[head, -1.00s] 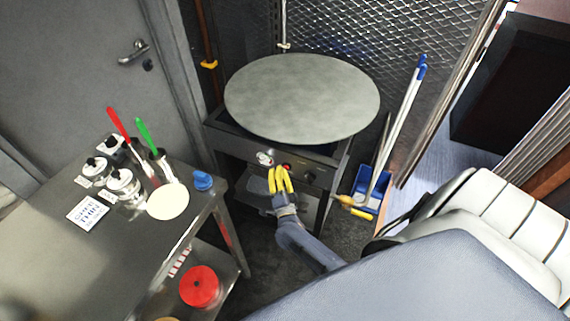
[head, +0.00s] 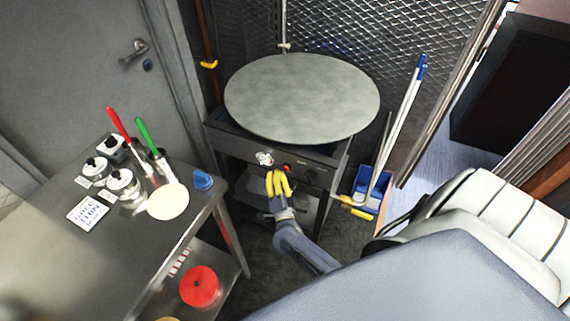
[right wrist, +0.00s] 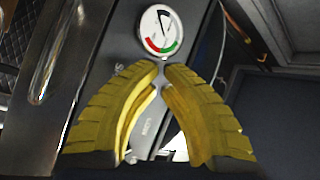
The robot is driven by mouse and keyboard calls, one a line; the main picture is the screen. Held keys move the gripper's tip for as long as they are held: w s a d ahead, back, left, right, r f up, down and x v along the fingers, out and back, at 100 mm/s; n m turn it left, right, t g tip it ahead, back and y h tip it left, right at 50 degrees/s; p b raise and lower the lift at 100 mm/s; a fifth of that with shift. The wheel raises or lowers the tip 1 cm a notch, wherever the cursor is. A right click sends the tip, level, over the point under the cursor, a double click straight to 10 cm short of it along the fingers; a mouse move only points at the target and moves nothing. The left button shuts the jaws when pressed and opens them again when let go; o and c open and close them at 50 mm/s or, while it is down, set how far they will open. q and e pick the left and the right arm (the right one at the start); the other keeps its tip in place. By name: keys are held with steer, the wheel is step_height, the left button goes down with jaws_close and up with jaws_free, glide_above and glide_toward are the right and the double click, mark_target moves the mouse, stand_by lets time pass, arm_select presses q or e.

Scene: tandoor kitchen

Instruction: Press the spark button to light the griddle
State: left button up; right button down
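The griddle (head: 302,92) is a large round grey plate on a dark stand. Its front panel (head: 245,151) carries a white-faced control (head: 264,158) and, right of it, a small red button (head: 287,167). My right gripper (head: 277,174) is just in front of and below these two. In the right wrist view its yellow fingers (right wrist: 163,66) meet at the tips with nothing between them. A round dial (right wrist: 160,28) with red and green marks lies just beyond the tips. The red button cannot be made out there. My left gripper is not in view.
A steel table (head: 125,240) with jars, a red-handled and a green-handled tool and a pale disc stands at the left. A padded white seat (head: 500,220) fills the right side.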

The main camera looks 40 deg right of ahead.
steer(key=shift+a, duration=0.1)
stand_by(0.3)
steer(key=shift+s+a, duration=0.45)
steer(key=shift+a, duration=0.25)
steer(key=shift+s+a, duration=0.4)
steer(key=shift+a, duration=0.3)
steer(key=shift+s+a, duration=0.45)
steer(key=shift+a, duration=0.25)
